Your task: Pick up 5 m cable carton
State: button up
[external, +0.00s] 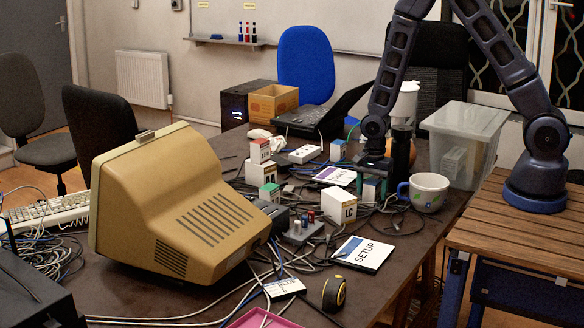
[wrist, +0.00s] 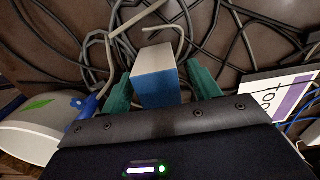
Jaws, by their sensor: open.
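My gripper (wrist: 160,84) has two teal fingers, one on each side of a small carton (wrist: 157,72) with a pale grey top and a blue side. The fingers stand apart around it, and no grip on it shows. The carton's label is not readable, so I cannot tell whether it is the 5 m cable carton. In the external view my gripper (external: 372,184) is low over the table, between the mug and the booklet; the carton there is mostly hidden by the fingers.
A white mug (external: 428,191) with a blue handle stands close to the right of my gripper. A purple-and-white booklet (external: 335,176) lies to its left. Loose cables cover the table around it. A clear plastic bin (external: 463,140) and a dark cylinder (external: 401,145) stand behind.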

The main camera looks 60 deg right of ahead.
jog(key=c, duration=1.1)
jog(key=shift+c, duration=0.2)
